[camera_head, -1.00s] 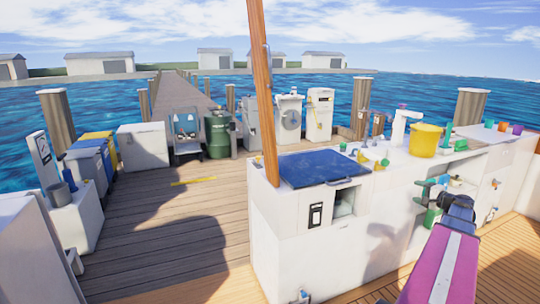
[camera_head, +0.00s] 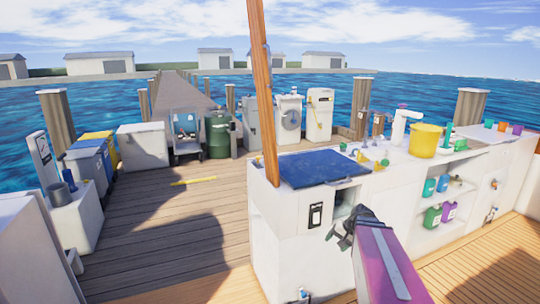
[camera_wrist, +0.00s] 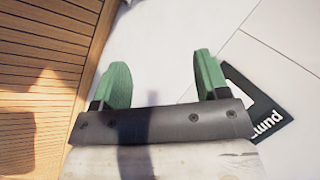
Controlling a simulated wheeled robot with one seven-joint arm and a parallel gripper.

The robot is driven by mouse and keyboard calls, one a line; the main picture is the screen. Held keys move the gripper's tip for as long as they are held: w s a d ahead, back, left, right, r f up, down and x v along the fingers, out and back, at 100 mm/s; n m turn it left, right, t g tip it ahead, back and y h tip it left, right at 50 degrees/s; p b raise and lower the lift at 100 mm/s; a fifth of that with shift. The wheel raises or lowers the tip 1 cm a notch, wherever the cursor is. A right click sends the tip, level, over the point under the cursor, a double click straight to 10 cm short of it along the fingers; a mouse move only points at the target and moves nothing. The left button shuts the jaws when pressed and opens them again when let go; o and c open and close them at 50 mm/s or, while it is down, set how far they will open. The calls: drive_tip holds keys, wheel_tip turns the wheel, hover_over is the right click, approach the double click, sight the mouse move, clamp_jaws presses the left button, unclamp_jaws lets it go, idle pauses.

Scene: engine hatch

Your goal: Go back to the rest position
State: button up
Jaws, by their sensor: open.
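My gripper (camera_head: 340,236) is in front of the white counter, just below the small open recess under the blue hatch lid (camera_head: 322,168). In the wrist view its two green fingers (camera_wrist: 158,88) are spread apart with nothing between them. My purple arm reaches up to it from the lower right. The blue lid lies flat on the counter top. The wrist view shows the white counter face, with a black label (camera_wrist: 258,108) beside the right finger.
A wooden post (camera_head: 264,100) rises at the counter's left. A yellow bucket (camera_head: 425,140) and small items stand on the counter top (camera_head: 400,168). Shelves at right hold several bottles (camera_head: 433,214). Wooden deck (camera_head: 480,262) lies in front, clear at lower right.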

drive_tip(key=s+a+f+n+g+h, duration=0.2)
drive_tip(key=s+a+f+n+h, duration=0.1)
drive_tip(key=s+a, duration=0.5)
drive_tip(key=shift+s+f+n+g+h, duration=0.3)
drive_tip(key=shift+s+f+n+h, duration=0.25)
drive_tip(key=shift+h, duration=0.45)
drive_tip(key=shift+w+a+r, duration=0.1)
drive_tip(key=shift+r, duration=0.05)
